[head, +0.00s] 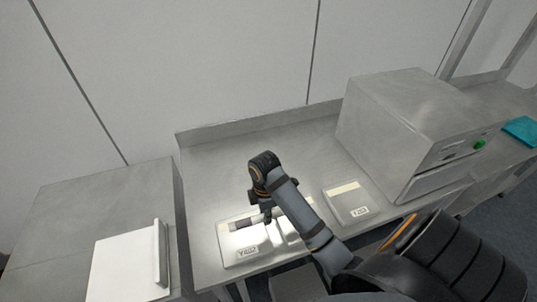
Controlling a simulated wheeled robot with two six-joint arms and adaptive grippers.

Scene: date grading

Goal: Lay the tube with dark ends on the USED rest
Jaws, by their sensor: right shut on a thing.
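My right gripper (264,216) reaches down over a pale plate (233,255) near the bench's front edge. It is shut on a small tube (246,223), whose dark left end shows; my arm hides much of the rest. The tube lies roughly level, at or just above the plate; I cannot tell whether it touches. The plate has a label at its front whose letters I cannot read surely. A second, greyer plate (342,202) with a pale strip and its own label lies to the right. I cannot tell which is the USED rest. My left gripper is out of view.
A metal box-shaped machine (395,115) with a green button stands on the bench to the right. A white board with a raised bar (120,268) lies on the separate left counter. The bench's (215,165) back left area is clear. A teal item (521,131) lies far right.

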